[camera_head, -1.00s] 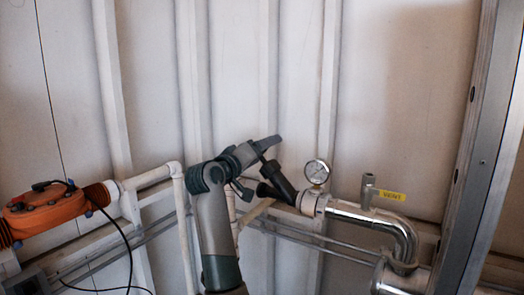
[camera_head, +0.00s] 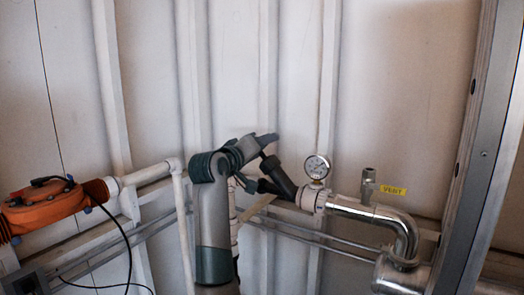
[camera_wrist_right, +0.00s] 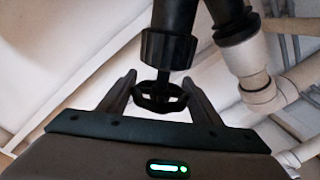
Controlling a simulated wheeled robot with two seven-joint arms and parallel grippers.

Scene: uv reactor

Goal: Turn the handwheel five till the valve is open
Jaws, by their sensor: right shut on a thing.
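The black handwheel (camera_wrist_right: 160,97), which I take to be handwheel five, sits below a dark valve body in the right wrist view. My right gripper (camera_wrist_right: 160,84) has one finger on each side of the wheel and is shut on it. In the head view my right gripper (camera_head: 260,147) is at the upper end of the dark angled valve (camera_head: 278,178), left of the pressure gauge. The wheel is mostly hidden there by my gripper. I cannot tell how far the valve is open. My left gripper is not in view.
A pressure gauge (camera_head: 317,167) and a steel pipe elbow (camera_head: 405,235) with a yellow VENT label (camera_head: 393,191) stand to the right. An orange device (camera_head: 45,207) with a black cable is at the left. Pale pipes (camera_head: 150,176) and a ribbed wall lie behind my arm.

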